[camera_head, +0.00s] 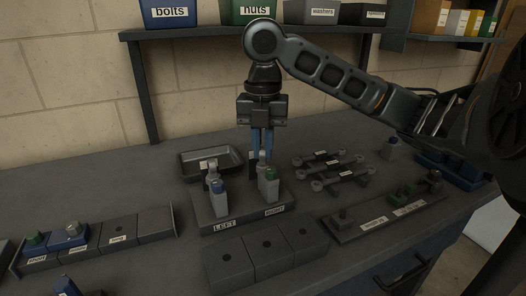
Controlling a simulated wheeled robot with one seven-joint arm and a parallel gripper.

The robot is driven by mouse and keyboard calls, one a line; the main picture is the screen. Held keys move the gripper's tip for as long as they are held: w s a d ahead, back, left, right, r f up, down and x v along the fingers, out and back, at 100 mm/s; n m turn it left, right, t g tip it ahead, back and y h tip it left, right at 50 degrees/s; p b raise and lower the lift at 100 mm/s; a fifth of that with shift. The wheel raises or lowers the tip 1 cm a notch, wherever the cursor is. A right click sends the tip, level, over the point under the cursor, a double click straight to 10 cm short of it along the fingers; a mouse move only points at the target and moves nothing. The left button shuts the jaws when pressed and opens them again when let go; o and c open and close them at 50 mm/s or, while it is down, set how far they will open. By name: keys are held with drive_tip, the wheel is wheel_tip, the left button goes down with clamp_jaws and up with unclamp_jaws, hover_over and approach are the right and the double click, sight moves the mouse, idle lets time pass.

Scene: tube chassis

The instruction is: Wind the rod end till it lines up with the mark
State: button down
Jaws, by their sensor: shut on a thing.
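A grey block (240,213) stands in the middle of the bench, with a "LEFT" label and a second label too small to read surely. A grey rod end (212,172) stands at the left one. My gripper (262,150) points straight down over the right one, its blue fingers shut on the right rod end (262,160). The fingers partly hide it. I cannot make out the mark or how the rod end is turned relative to it.
A dark tray (188,170) lies just behind the block. Grey link rods (335,172) lie to its right, and a labelled plate (350,228) with fittings is nearer. A row of grey blocks (228,267) stands in front. A labelled rack (120,242) is at left.

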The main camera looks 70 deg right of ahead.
drive_tip(key=shift+f+n, duration=0.1)
drive_tip(key=shift+n, duration=0.4)
drive_tip(key=n+b, duration=0.1)
drive_tip(key=n, duration=0.2)
drive_tip(key=shift+f+b, duration=0.15)
drive_tip(key=shift+b, duration=0.2)
drive_tip(key=c, duration=1.6)
unclamp_jaws()
drive_tip(key=shift+n, duration=0.4)
drive_tip(key=o, duration=0.5)
drive_tip(key=shift+r, duration=0.2)
drive_tip(key=shift+o, duration=0.2)
drive_tip(key=shift+r+p, duration=0.6)
drive_tip(key=shift+r, duration=3.35)
